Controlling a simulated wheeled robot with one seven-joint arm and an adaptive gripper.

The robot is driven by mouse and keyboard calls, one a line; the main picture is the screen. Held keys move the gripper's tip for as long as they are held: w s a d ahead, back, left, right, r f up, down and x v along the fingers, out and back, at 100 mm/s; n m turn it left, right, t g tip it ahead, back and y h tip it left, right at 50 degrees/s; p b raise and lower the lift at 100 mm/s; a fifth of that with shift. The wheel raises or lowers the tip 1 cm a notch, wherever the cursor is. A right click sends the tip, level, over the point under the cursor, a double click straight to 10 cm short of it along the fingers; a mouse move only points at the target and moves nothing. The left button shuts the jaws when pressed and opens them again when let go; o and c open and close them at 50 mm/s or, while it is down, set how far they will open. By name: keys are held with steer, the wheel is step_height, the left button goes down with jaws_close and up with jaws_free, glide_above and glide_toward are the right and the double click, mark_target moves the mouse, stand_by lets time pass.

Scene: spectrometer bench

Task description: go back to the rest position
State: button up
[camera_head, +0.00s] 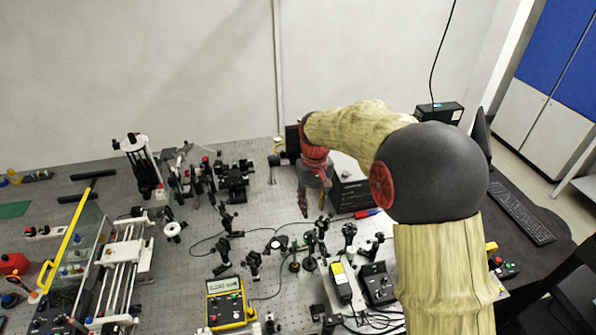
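My gripper (312,200) hangs at the end of my arm, pointing down over the back middle of the optical bench. It is red at the wrist and has dark fingers, seen small and from behind. It is in front of a dark box (349,187) with a light top. The fingers appear a little apart, but their tips blend with the posts below, so I cannot tell whether they are open or shut. I see no object clearly held. My arm reaches in from the right and bends over the bench.
The grey perforated bench (190,280) carries several optic mounts around my gripper. A yellow multimeter (227,303) lies at the front. A rail frame (125,255) and yellow-edged panel (68,245) stand left. A keyboard (522,212) is at right.

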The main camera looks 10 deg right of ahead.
steer(key=shift+w, duration=0.1)
steer(key=s+f+t+b, duration=0.1)
steer(key=s+t+b, duration=0.1)
steer(key=s+b, duration=0.7)
steer(key=s+f+m+t+b, duration=0.1)
steer(key=s+t+b, duration=0.2)
steer(key=s+b, duration=0.5)
steer(key=s, duration=1.3)
steer(key=shift+s+f+t+b, duration=0.2)
steer(key=shift+f+t+b, duration=0.1)
steer(key=shift+f+b, duration=0.05)
steer(key=shift+d, duration=0.1)
